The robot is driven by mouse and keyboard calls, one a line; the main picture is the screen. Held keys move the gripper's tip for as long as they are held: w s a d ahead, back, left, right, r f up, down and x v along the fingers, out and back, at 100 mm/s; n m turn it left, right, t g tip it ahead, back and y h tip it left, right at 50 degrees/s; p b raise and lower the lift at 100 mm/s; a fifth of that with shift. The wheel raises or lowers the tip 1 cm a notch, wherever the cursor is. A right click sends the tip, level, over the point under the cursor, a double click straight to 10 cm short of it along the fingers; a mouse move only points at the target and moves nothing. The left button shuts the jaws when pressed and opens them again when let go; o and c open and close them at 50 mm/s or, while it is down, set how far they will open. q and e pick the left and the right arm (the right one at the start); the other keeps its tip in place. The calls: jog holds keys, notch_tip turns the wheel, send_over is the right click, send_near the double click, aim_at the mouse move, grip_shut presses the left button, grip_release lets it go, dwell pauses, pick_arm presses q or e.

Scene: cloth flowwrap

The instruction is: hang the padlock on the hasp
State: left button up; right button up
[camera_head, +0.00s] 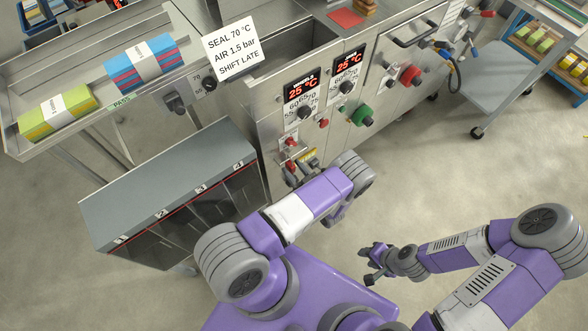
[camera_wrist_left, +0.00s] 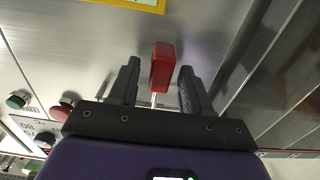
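A red padlock (camera_wrist_left: 162,66) shows in the left wrist view in front of a bare metal panel, its thin pale shackle pointing toward my gripper's palm. My left gripper (camera_wrist_left: 158,78) is open, with one dark finger on each side of the padlock and a visible gap to each. What the shackle hangs on is hidden. Small red parts (camera_head: 291,143) sit low on the machine front there; I cannot tell which is the padlock, nor make out the hasp. My right gripper (camera_head: 368,266) is open and empty above the floor.
The machine front carries dials, displays and a green knob (camera_head: 361,114). A grey cabinet (camera_head: 160,185) with numbered compartments stands left of my left arm. A tray with a green cloth pack (camera_head: 57,113) and a blue one (camera_head: 140,65) is behind it.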

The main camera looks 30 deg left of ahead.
pick_arm(q)
jog(key=shift+o, duration=0.5)
jog(key=p+v, duration=0.1)
jog(key=v, duration=0.6)
jog(key=shift+d, duration=0.3)
jog(key=s+d+r+m+g+h+p, duration=0.6)
jog(key=s+d+r+m+h+p, duration=0.2)
jog(key=h, duration=1.2)
jog(key=s+d+r+m, duration=0.1)
jog(key=s+r+m, duration=0.1)
jog(key=s, duration=0.1)
jog(key=shift+s+d+r+m+g+h, duration=0.2)
jog(key=shift+s+m+g+h, duration=0.1)
jog(key=shift+s+m+h, duration=0.1)
